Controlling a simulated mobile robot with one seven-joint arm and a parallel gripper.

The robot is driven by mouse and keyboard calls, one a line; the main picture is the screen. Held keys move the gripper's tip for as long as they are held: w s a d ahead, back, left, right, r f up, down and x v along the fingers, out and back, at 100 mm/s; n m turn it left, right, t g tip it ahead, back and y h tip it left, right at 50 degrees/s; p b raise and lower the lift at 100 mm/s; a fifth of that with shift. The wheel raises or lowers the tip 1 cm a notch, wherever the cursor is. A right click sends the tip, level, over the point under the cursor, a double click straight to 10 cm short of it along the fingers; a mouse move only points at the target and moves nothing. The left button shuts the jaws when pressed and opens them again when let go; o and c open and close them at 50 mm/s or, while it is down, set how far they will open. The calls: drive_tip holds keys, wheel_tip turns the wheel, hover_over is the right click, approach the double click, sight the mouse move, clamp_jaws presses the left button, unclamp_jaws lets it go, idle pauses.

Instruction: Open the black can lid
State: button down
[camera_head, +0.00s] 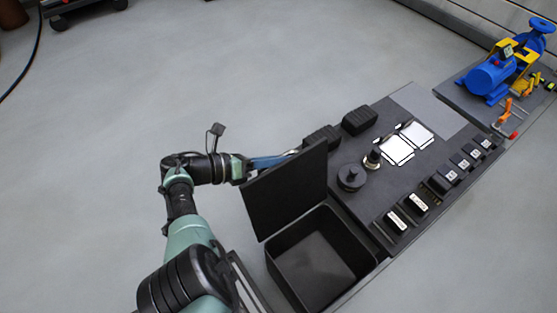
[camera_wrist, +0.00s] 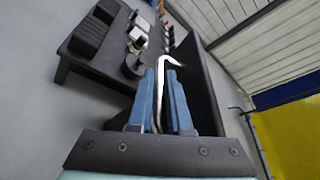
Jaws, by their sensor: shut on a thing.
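The black can (camera_head: 365,262) is an open-topped rectangular bin at the front end of the bench. Its black lid (camera_head: 285,190) is a flat panel standing raised and tilted along the bin's far left side, so the empty inside shows. My gripper (camera_head: 287,158) is beside the lid's upper left edge. In the wrist view my gripper's blue fingers (camera_wrist: 162,85) are shut on a thin silver bent rod (camera_wrist: 167,62). The rod's hooked end reaches toward the dark lid panel (camera_wrist: 203,90); whether it touches is unclear. The far fingertips are partly hidden behind the lid in the head view.
A dark bench (camera_head: 345,205) holds black blocks (camera_head: 360,120), round black parts (camera_head: 351,178), white-outlined plates (camera_head: 397,150) and a row of labelled small boxes (camera_head: 397,221). A blue pump (camera_head: 492,78) stands at the far right.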

idle(0.3)
drive_tip(key=c, duration=1.1)
unclamp_jaws()
drive_tip(key=shift+a, duration=0.15)
drive_tip(key=v, duration=1.2)
drive_tip(key=shift+s+a+r, duration=0.2)
drive_tip(key=shift+a, duration=0.15)
drive_tip(key=shift+r+p, duration=0.1)
drive_tip(key=shift+p, duration=0.3)
